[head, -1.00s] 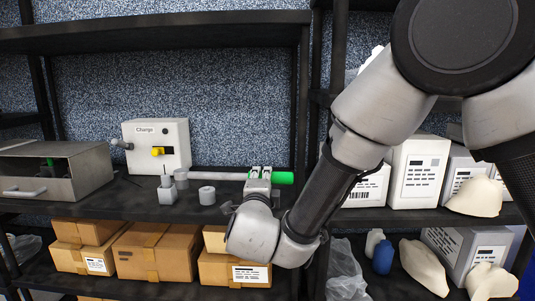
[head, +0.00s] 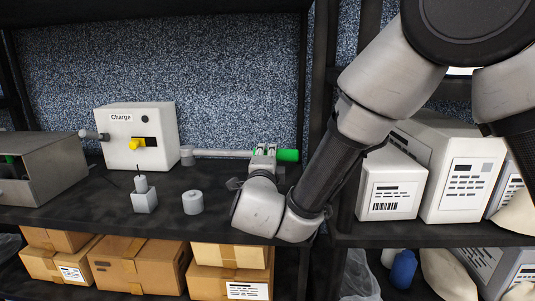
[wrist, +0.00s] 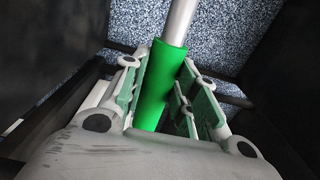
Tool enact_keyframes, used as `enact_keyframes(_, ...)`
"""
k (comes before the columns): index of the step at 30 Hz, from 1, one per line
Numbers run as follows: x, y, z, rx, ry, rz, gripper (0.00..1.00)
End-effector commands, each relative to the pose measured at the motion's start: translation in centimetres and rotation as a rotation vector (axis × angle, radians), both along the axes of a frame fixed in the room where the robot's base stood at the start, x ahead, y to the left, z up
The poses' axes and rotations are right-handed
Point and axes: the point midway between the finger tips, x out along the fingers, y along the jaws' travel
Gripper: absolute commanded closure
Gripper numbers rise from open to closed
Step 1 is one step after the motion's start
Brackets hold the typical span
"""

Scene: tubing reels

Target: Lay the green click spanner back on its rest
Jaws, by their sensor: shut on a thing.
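The green click spanner has a green handle (head: 288,155) and a long grey shaft (head: 222,153). It lies roughly level, with its shaft pointing left above the dark shelf, towards the white Charge box. My gripper (head: 264,152) is shut on the green handle. In the wrist view the handle (wrist: 157,88) sits between the two fingers, with the grey shaft (wrist: 181,20) running away from me. Small grey-white pieces stand on the shelf below and left of the shaft: a block with an upright pin (head: 144,199) and a short round piece (head: 193,202). I cannot tell which thing is the rest.
The white Charge box (head: 140,139) with a yellow knob stands at the back. A grey open-fronted bin (head: 52,173) is at the far left. A dark post (head: 322,110) stands right of my gripper. White cartons (head: 392,188) fill the right shelf; cardboard boxes (head: 138,263) lie below.

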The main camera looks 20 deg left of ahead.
Motion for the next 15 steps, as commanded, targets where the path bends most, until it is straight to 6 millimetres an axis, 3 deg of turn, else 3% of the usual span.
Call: enact_keyframes(15,0.0,0.0,-4.9,-0.001,-0.001,0.0,1.0)
